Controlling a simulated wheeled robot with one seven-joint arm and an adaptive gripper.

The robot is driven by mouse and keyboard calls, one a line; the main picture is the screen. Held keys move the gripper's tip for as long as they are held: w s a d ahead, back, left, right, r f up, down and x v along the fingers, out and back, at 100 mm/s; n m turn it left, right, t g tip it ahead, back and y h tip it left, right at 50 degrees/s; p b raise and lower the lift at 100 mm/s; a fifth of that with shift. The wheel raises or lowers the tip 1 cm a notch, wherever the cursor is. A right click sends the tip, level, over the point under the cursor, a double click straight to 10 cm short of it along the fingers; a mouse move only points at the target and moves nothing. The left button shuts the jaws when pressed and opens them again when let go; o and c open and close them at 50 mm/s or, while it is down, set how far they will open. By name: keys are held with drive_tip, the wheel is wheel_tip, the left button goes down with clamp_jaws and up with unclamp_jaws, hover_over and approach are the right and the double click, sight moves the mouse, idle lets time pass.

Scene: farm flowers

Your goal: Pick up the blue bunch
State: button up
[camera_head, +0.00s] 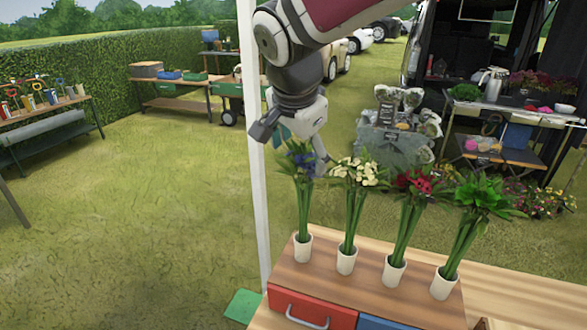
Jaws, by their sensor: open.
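The blue bunch (303,190) stands in a white cup at the left end of the row on the wooden drawer unit (345,291). It has blue-purple flowers on top and long green stems. My gripper (293,146) is open right at the flower heads, its fingers pointing down and spread. The right finger overlaps the flowers in the picture. I cannot tell whether the fingers touch them or are in front of or behind them. Nothing is seen held.
A white pole (257,200) rises just left of the blue bunch. Open grass lies further left.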

sight(303, 174)
drive_tip(key=x, duration=0.8)
drive_tip(key=shift+s+d+f+p, duration=0.15)
drive_tip(key=shift+d+f+p, duration=0.05)
drive_tip(key=shift+p, duration=0.15)
drive_tip(key=shift+c, duration=0.2)
drive_tip(key=c, duration=1.6)
drive_tip(key=shift+c, duration=0.2)
